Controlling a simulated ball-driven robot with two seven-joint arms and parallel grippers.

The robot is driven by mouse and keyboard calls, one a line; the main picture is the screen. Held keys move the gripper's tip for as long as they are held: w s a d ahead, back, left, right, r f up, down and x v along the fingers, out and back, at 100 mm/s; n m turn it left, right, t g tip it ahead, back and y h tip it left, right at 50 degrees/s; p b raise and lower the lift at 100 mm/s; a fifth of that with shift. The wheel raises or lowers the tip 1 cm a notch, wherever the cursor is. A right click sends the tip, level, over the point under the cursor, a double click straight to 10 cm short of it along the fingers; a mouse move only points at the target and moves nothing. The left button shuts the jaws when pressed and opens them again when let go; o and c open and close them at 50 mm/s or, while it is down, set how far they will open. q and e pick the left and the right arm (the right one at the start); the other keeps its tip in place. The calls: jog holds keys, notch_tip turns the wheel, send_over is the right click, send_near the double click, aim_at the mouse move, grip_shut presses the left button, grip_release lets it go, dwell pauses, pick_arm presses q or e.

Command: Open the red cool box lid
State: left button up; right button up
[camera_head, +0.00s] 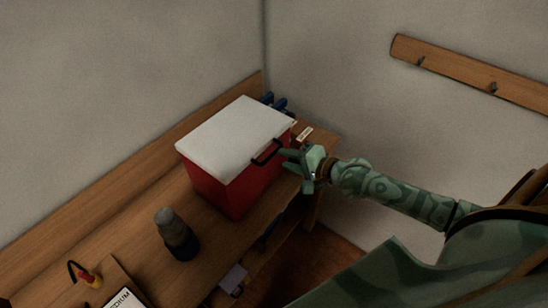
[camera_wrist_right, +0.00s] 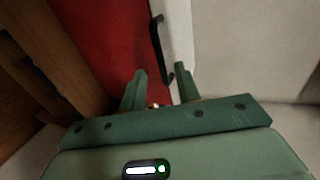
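The red cool box (camera_head: 230,189) stands on the wooden bench, and its white lid (camera_head: 235,135) lies flat and closed on top. A black handle (camera_head: 266,154) sits on its right side, just under the lid edge. My right gripper (camera_head: 288,161) is beside that handle, with its fingers pointing at the box. In the right wrist view the right gripper (camera_wrist_right: 160,75) has its two green fingers apart, with the handle (camera_wrist_right: 160,50) just beyond and between their tips. Nothing is clearly held. My left gripper is not in view.
The wooden bench (camera_head: 140,240) runs along the wall. A grey and black bottle (camera_head: 176,236) stands in front of the box. Blue items (camera_head: 273,101) lie behind the box. A wooden hook rail (camera_head: 470,75) is on the right wall.

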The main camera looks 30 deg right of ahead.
aim_at(272, 154)
jog(key=b+x, duration=0.2)
jog(key=x, duration=0.4)
jog(key=shift+w, duration=0.15)
jog(key=c, duration=0.4)
jog(key=shift+a+f, duration=0.1)
jog(key=shift+c, duration=0.6)
